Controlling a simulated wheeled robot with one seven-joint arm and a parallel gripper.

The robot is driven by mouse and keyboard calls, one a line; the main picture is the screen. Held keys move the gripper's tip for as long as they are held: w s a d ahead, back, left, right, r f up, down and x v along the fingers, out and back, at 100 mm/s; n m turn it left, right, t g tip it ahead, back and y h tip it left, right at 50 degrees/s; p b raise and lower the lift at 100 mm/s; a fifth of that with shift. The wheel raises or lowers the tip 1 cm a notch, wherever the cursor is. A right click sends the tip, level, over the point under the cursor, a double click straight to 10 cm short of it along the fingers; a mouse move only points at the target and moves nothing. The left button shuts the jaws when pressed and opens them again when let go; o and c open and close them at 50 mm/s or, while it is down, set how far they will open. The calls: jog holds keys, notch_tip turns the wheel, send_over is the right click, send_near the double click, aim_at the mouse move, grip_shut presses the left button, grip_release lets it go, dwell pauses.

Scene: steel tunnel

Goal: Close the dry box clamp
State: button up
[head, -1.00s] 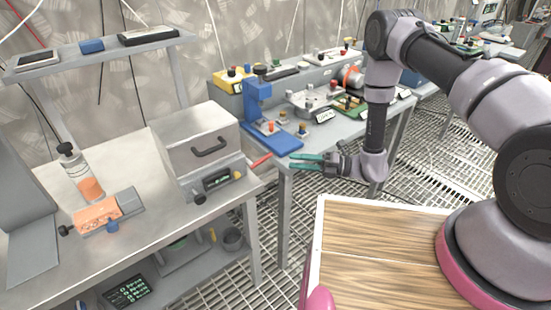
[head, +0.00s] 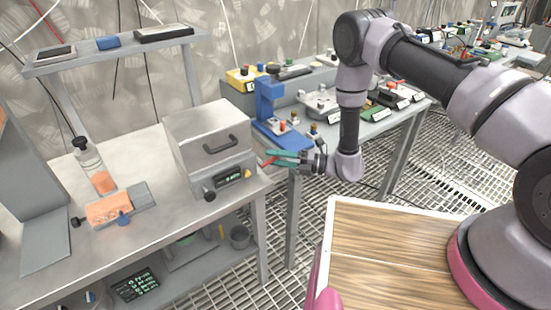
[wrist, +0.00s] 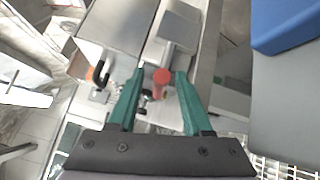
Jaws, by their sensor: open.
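The dry box (head: 207,140) is a steel box with a black front handle on the left bench; it also shows in the wrist view (wrist: 112,32). Its clamp has a red-tipped lever (head: 269,162) sticking out at the box's right side. In the wrist view the red tip (wrist: 161,77) lies in line with the gap between my fingers. My gripper (head: 275,157) is open, its green fingers pointing left at the lever. In the wrist view my fingertips (wrist: 160,74) appear on either side of the red tip. I cannot tell whether they touch it.
A blue stand (head: 272,110) is close behind my gripper on the neighbouring bench. An orange block (head: 108,209) and a bottle (head: 92,165) are left of the box. A shelf (head: 110,48) rises at the back left. The grated floor between the benches is open.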

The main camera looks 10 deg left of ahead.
jog(key=shift+c, duration=0.3)
grip_shut()
dwell(1.1)
